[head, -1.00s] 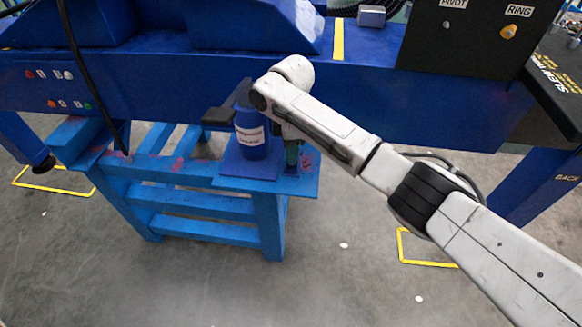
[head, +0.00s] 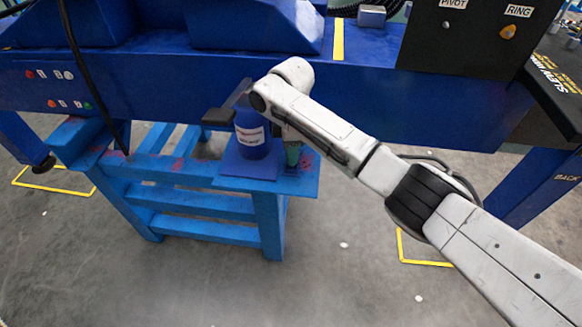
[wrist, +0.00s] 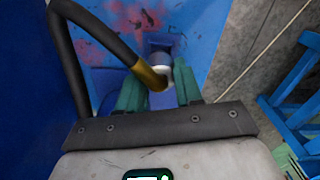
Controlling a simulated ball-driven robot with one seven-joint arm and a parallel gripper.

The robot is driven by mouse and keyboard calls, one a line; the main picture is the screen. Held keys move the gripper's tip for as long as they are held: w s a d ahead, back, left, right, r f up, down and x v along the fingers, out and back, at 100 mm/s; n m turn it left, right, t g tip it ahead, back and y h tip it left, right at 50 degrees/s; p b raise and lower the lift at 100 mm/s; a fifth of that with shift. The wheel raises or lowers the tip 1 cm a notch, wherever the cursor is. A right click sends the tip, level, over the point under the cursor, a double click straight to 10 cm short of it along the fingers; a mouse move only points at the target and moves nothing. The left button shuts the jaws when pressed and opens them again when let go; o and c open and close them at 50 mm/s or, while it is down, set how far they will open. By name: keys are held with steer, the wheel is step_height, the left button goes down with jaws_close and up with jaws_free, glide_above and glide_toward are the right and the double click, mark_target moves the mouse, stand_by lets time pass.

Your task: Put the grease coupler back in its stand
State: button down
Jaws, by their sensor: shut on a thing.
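My gripper (wrist: 159,92) has green fingers shut on the grease coupler (wrist: 151,76), a brass-coloured fitting with a pale metal end. A thick black hose runs from the coupler up and to the left. The coupler's stand, a small blue upright holder (wrist: 159,52), shows just beyond the fingertips in the wrist view. I cannot tell whether the coupler touches it. In the head view my gripper (head: 293,154) is low over the right end of the blue bench (head: 200,175); my wrist and fingers hide the coupler and stand there.
A blue labelled canister (head: 251,137) stands on the bench, close left of my gripper. A big blue beam (head: 420,105) runs behind. A black control box (head: 480,40) is at upper right. The grey floor (head: 330,270) in front is open.

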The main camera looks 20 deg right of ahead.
steer(key=shift+f+b, duration=0.55)
steer(key=shift+f, duration=0.45)
steer(key=c, duration=0.7)
jaws_free()
steer(key=shift+o, duration=0.2)
steer(key=shift+r, duration=0.1)
steer(key=shift+r+p, duration=2.35)
steer(key=shift+r, duration=0.15)
